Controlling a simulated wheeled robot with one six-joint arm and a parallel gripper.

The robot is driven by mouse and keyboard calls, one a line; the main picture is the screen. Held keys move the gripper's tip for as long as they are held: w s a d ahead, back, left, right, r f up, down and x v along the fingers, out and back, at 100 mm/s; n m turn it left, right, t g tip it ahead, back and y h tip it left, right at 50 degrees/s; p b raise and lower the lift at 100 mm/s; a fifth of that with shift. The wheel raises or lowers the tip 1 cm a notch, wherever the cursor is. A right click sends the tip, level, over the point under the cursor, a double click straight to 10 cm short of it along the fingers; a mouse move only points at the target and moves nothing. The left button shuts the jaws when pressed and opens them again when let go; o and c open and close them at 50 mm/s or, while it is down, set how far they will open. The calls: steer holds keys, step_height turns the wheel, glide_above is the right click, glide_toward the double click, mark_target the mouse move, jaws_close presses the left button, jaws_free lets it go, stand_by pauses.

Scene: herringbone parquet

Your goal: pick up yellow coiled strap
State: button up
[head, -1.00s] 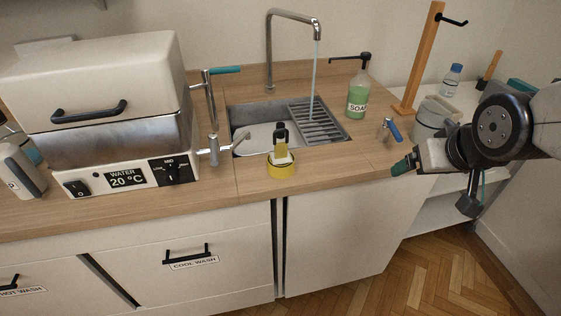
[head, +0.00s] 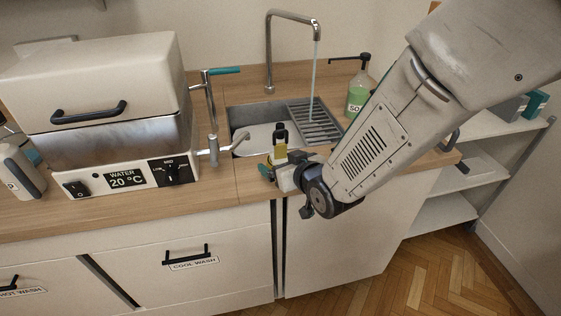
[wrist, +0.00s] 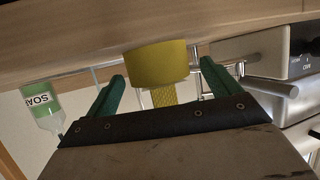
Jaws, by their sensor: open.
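The yellow coiled strap (wrist: 157,63) shows in the wrist view between and just beyond my two green fingertips. A textured yellow strip hangs from the coil in that upturned picture. My gripper (wrist: 162,78) is open, with a finger apart on each side of the strap. In the head view my gripper (head: 267,171) is at the counter's front edge, before the sink, and hides most of the coil. Only the strap's upright yellow part (head: 281,157) and black top piece (head: 280,133) show above it. I cannot tell whether a finger touches the strap.
A sink (head: 262,137) with running water from the tap (head: 268,50) lies behind the strap. A water bath (head: 100,105) with a metal spigot (head: 212,150) stands left. Drawers are below.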

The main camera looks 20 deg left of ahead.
mark_target(277, 158)
steer(key=x, duration=0.3)
steer(key=shift+w+a+f, duration=0.15)
steer(key=shift+w+a, duration=0.1)
steer(key=c, duration=1.2)
